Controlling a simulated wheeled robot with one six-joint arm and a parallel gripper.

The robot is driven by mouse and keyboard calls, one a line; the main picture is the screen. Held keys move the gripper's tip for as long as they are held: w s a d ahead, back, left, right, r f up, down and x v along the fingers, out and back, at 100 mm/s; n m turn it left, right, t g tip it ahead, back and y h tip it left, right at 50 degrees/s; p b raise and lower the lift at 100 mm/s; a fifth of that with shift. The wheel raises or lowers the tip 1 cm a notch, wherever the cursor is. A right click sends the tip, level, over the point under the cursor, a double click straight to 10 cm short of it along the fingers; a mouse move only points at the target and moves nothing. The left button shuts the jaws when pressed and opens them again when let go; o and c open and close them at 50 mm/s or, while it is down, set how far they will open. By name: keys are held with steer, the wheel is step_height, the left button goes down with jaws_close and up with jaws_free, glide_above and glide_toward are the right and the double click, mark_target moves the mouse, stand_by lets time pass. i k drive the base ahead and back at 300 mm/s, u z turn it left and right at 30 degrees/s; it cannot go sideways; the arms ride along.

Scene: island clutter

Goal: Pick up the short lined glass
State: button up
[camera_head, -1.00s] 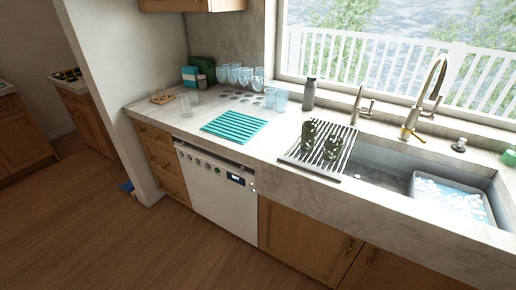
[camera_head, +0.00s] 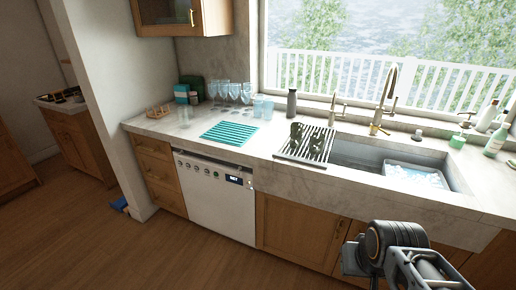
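Several clear glasses stand on the counter left of the window. Short bluish tumblers (camera_head: 263,108) stand at the right of the group, and stemmed glasses (camera_head: 233,91) stand in a row beside them. A clear short glass (camera_head: 184,115) stands apart on the left, near the wooden rack. The glasses are too small to tell which one has lines. Part of my arm shows at the lower right, in front of the sink cabinets and well away from the glasses. My gripper's fingers do not show.
A teal mat (camera_head: 229,133) lies in front of the glasses. A drying rack (camera_head: 306,145) with dark green cups spans the sink's left side. A wooden rack (camera_head: 158,111) is far left. The floor (camera_head: 130,250) before the dishwasher is clear.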

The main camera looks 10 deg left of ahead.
mark_target(317, 140)
steer(key=u, duration=0.25)
steer(key=i, duration=1.65)
